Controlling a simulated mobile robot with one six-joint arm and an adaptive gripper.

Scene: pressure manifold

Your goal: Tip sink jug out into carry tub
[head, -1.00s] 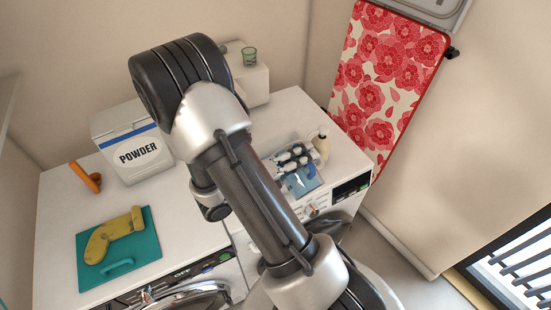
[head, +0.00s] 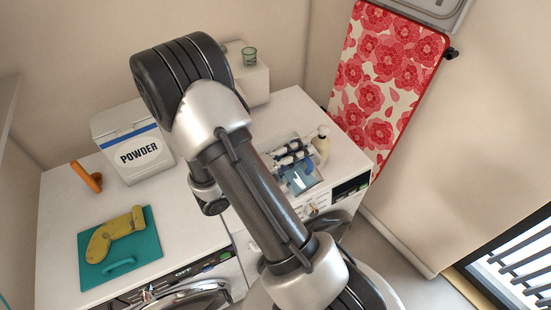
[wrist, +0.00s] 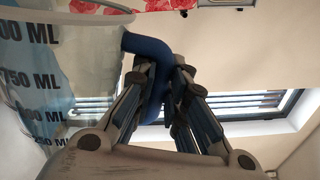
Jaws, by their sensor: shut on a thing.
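The sink jug (wrist: 45,75) is clear, with dark ML marks and a blue handle (wrist: 150,50). It fills the left of the wrist view, partly cut off by the frame. Pale blue shows through its wall; I cannot tell how much is liquid. My gripper (wrist: 158,95) is shut on the blue handle, beside the jug. In the head view my gripper (head: 291,152) and the clear jug (head: 301,178) are over the right-hand white machine, partly behind my arm. I cannot make out the carry tub for sure.
A cream bottle (head: 321,143) stands close beside the gripper. A powder box (head: 135,150), an orange object (head: 86,177) and a yellow object (head: 116,233) on a teal board (head: 143,262) are on the left. A floral board (head: 385,85) leans at right.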

